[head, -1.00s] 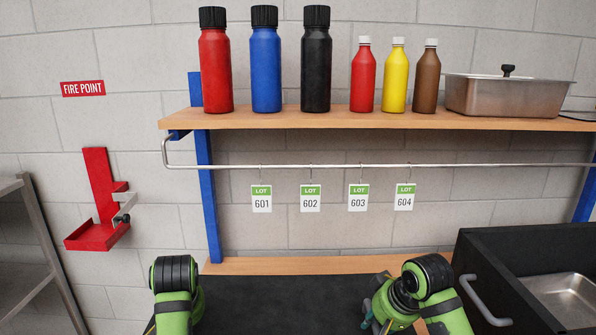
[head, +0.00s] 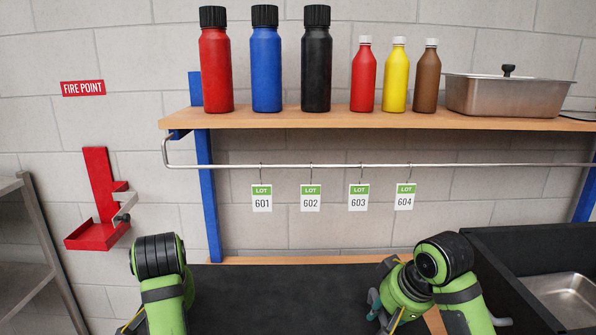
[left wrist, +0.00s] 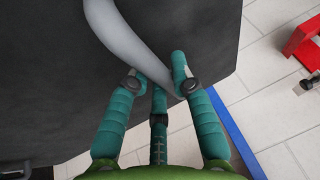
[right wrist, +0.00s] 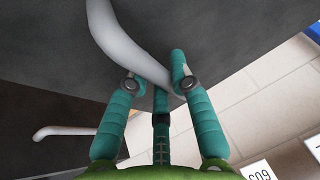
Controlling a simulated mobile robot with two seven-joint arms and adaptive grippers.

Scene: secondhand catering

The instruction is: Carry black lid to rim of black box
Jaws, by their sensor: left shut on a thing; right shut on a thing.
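The black lid (head: 290,300) is a broad dark flat panel at the bottom middle of the head view, between my two arms. My left gripper (left wrist: 158,78) is shut on a curved grey handle (left wrist: 125,35) on the lid in the left wrist view. My right gripper (right wrist: 158,78) is shut on a matching grey handle (right wrist: 115,35) in the right wrist view. In the head view, the right gripper's fingers (head: 376,308) show partly at the lid's right side; the left fingers are hidden. The black box (head: 520,245) stands at the right, open, its near part hidden by my right arm.
A steel pan (head: 565,292) sits inside the box. A wooden shelf (head: 300,119) with bottles and a lidded steel container (head: 505,95) is above, with a tag rail (head: 400,165) below. A red bracket (head: 95,235) and metal rack (head: 45,250) are left.

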